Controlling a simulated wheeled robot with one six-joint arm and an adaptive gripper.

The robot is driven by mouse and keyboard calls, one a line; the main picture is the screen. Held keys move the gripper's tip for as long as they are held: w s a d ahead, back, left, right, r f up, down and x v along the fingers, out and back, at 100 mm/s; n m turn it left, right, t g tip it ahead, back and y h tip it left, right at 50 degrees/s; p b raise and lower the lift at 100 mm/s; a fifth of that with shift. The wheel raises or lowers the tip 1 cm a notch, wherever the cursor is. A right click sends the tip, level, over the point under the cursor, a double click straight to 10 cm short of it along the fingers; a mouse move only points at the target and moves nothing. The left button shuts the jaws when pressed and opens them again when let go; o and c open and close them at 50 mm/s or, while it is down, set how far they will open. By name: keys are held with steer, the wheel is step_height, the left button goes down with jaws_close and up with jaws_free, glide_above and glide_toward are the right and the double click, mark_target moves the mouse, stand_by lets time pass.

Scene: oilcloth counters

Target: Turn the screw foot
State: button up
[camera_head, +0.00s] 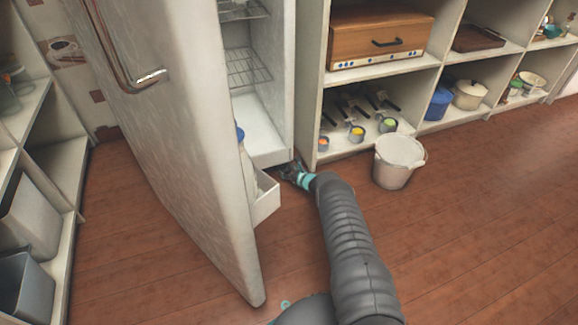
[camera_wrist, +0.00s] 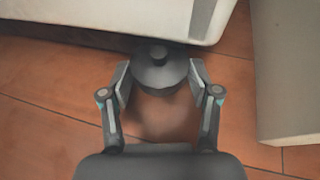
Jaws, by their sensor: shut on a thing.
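The screw foot (camera_wrist: 159,73) is a dark grey round disc with a small knob on top, under the lower edge of the white fridge (camera_wrist: 120,14) in the wrist view. My gripper (camera_wrist: 159,82) has one finger on each side of the disc and is shut on it. In the head view my gripper (camera_head: 293,171) is low at the fridge's (camera_head: 268,135) bottom front corner, near the floor. The screw foot cannot be made out there. The fridge door (camera_head: 190,150) stands open to the left of my arm.
A white bucket (camera_head: 399,164) stands on the floor right of my arm. Shelving (camera_head: 350,140) with cups, pots and an oven-like box (camera_head: 378,38) is behind it. Another shelf unit (camera_head: 62,245) stands at the left. The wooden floor (camera_head: 480,200) at the right is clear.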

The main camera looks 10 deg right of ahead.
mark_target(284, 153)
steer(key=shift+s+a+m+t+h+p, duration=0.15)
steer(key=shift+m+t+h+p, duration=0.45)
steer(key=shift+m+h+p, duration=1.1)
steer(key=shift+h+p, duration=0.3)
steer(key=o, duration=1.2)
steer(key=shift+c, duration=0.2)
steer(key=shift+a, duration=0.1)
steer(key=shift+r, duration=5)
